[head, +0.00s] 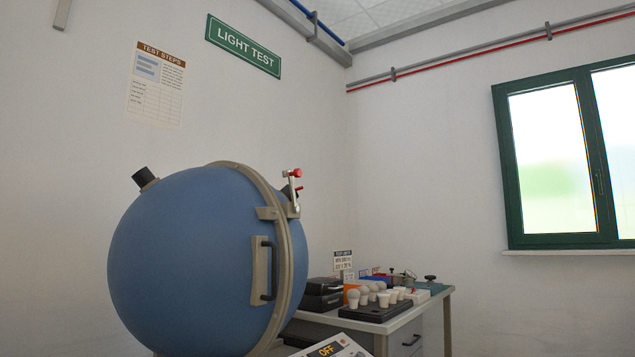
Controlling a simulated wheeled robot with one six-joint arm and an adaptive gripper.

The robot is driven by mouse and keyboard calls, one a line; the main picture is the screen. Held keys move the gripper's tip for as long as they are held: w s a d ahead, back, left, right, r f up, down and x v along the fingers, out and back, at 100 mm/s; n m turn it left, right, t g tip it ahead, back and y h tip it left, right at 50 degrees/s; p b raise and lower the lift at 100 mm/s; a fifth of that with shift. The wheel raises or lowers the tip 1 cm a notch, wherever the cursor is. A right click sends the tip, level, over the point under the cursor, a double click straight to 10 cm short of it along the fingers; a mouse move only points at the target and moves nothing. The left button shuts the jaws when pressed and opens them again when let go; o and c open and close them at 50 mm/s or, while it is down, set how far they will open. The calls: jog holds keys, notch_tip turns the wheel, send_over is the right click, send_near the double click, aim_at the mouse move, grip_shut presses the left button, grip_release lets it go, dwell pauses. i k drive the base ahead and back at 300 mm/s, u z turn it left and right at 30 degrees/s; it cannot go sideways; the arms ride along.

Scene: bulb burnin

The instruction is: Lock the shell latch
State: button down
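The shell is a large blue sphere (185,260) at the lower left, with a grey-tan flange ring (296,250) around its right part. The two halves look closed together at the ring. The latch (293,190) sits at the top right of the ring, a light metal lever standing upright with a red knob at its tip and a smaller red part beside it. I cannot tell from here whether it is engaged. A black bar handle (264,269) is on the shell's front below the latch. My gripper is not in view.
A workbench (440,293) stands behind and right of the shell, with a black tray (372,312) of several white bulbs and dark boxes (322,294). The space in front of the right wall looks open.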

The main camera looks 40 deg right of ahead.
aim_at(296, 173)
jog(key=z, duration=2.05)
jog(key=i, duration=1.4)
jog(key=u, duration=2.05)
